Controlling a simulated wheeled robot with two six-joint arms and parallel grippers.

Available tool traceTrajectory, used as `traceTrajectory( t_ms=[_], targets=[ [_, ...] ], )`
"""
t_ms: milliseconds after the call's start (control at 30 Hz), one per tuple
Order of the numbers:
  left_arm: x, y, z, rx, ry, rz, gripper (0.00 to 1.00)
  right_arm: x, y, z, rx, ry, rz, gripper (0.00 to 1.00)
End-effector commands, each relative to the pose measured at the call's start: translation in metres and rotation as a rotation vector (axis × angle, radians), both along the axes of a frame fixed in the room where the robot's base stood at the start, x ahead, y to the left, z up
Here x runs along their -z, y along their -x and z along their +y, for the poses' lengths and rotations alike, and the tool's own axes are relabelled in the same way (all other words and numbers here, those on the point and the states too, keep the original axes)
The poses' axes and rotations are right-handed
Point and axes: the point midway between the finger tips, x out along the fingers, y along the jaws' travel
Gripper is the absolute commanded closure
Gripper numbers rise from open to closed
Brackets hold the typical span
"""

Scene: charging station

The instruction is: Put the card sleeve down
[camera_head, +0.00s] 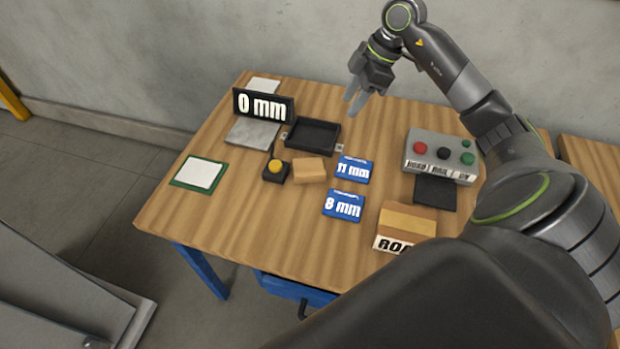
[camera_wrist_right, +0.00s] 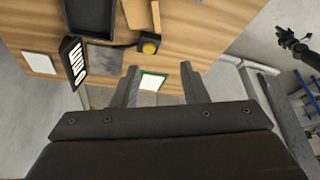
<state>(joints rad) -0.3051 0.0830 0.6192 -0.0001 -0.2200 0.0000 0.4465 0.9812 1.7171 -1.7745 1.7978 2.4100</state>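I cannot tell for sure which item is the card sleeve. A green-bordered white card (camera_head: 199,173) lies flat at the table's left edge; it also shows in the right wrist view (camera_wrist_right: 152,82). Two blue cards, marked 11 mm (camera_head: 354,169) and 8 mm (camera_head: 343,206), lie mid-table. My right gripper (camera_head: 352,104) hangs above the table's back edge. Its fingers are apart, with nothing between them in the right wrist view (camera_wrist_right: 162,88). My left gripper (camera_wrist_right: 288,38) appears small at the upper right of the right wrist view, away from the table; its fingers are unclear.
A 0 mm display (camera_head: 264,106) stands behind a grey plate (camera_head: 252,133). Beside it are a black tray (camera_head: 313,135), a yellow button (camera_head: 275,167) and a wooden block (camera_head: 310,170). A button box (camera_head: 440,156) and a labelled block (camera_head: 408,222) stand right. The front-left table is clear.

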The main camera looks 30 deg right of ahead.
Motion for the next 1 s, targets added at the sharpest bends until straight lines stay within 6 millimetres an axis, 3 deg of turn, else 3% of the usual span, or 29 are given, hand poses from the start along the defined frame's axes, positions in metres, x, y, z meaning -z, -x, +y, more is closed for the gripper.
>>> traceTrajectory(
  t_ms=[33,100,333,567,1000],
  targets=[
    [0.031,0.0,0.0,0.0,0.0,0.0,0.65,0.031,0.0,0.0,0.001,-0.001,0.001,0.6],
    [0.05,-0.002,0.0,0.0,0.001,-0.002,0.65,0.05,0.0,0.0,0.0,0.0,0.0,0.6],
    [0.086,-0.006,-0.003,0.001,0.004,-0.007,0.65,0.086,0.0,0.0,0.0,-0.001,0.0,0.6],
    [0.09,-0.005,-0.003,0.001,0.003,-0.006,0.65,0.1,-0.002,0.004,-0.001,-0.004,0.0,0.6],
    [0.078,-0.004,-0.003,0.0,0.003,-0.005,0.65,0.179,-0.016,0.034,0.0,-0.006,0.003,0.6]
  ],
)
